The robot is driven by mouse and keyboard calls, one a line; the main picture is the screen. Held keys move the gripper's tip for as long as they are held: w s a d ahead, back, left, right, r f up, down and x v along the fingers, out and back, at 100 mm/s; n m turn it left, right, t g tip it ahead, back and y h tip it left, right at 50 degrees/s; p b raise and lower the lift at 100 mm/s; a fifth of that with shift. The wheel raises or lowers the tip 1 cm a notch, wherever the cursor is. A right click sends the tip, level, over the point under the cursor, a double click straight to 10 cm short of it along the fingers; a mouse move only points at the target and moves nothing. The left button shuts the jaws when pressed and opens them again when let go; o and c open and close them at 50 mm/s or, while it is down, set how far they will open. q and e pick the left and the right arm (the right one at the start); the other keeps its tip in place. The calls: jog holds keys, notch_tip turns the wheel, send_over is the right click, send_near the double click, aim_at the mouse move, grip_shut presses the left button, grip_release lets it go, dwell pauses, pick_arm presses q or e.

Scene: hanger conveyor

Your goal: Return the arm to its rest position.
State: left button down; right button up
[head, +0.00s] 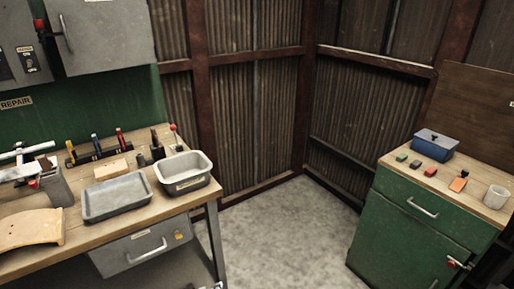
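Neither of my grippers is clearly in view, and I see no arm of mine reaching into the head view. What they hold, if anything, cannot be seen here.
A wooden workbench (140,205) at left carries a grey tray (117,196), a pale bin (184,172), a wooden block (110,169), a tool rack (98,153) and a curved wooden piece (30,228). A green cabinet (402,235) stands right, with a blue box (435,145) and a cup (496,197). Concrete floor (285,235) between is clear.

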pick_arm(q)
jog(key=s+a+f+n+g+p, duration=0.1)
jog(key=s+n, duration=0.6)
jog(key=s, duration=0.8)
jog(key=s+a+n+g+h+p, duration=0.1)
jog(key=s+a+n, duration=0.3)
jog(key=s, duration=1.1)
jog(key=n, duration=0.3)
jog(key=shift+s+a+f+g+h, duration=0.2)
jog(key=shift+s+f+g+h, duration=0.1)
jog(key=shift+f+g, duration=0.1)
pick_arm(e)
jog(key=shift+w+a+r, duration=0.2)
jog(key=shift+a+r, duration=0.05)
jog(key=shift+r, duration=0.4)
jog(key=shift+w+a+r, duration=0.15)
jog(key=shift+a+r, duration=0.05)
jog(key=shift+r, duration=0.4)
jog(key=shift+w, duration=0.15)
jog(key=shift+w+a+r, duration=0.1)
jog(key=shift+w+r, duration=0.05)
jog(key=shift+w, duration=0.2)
